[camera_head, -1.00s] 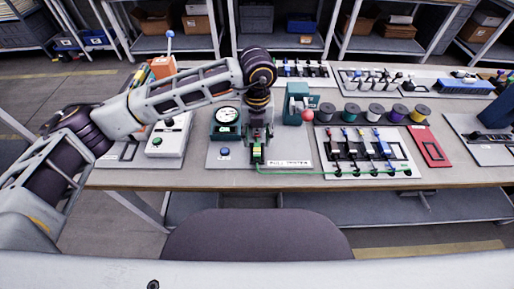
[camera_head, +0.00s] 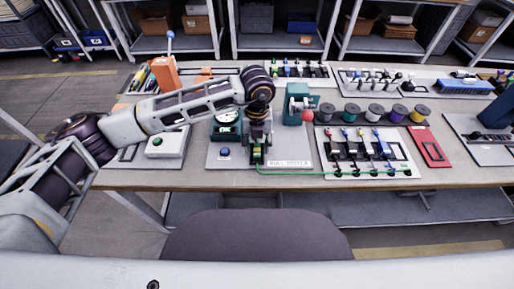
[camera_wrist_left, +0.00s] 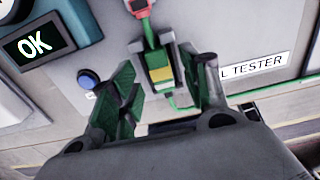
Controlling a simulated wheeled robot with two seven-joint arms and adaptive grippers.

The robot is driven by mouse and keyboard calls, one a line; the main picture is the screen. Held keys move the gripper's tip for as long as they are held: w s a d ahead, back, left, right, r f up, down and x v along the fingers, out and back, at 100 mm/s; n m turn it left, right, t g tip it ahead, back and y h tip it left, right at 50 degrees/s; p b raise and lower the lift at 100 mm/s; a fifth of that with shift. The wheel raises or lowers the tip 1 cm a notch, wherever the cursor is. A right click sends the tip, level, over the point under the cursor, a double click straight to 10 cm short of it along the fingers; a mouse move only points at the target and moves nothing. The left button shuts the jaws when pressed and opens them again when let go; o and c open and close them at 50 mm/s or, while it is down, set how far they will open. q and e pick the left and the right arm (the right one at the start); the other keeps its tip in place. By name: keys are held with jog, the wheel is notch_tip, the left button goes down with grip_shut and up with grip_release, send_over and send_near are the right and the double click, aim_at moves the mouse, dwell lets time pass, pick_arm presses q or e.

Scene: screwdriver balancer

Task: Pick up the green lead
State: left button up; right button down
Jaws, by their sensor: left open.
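In the left wrist view the green lead (camera_wrist_left: 187,107) leaves a clamp block with a yellow and green part (camera_wrist_left: 163,76). My left gripper (camera_head: 257,157) is over the front of the pull tester plate (camera_head: 225,161). In the left wrist view my left gripper (camera_wrist_left: 168,72) has its fingers apart, one each side of the clamp block, with nothing visibly gripped. The lead's end inside the clamp is hidden. My right gripper is out of view.
The tester display (camera_wrist_left: 36,44) reads OK, with a blue button (camera_wrist_left: 88,78) nearby. A teal unit with a red knob (camera_head: 307,116) stands right of my gripper. Several wire spools (camera_head: 376,112) stand behind the fixture board (camera_head: 404,151). A red tray (camera_head: 432,150) lies further right.

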pick_arm(q)
jog(key=shift+f, duration=0.95)
grip_shut()
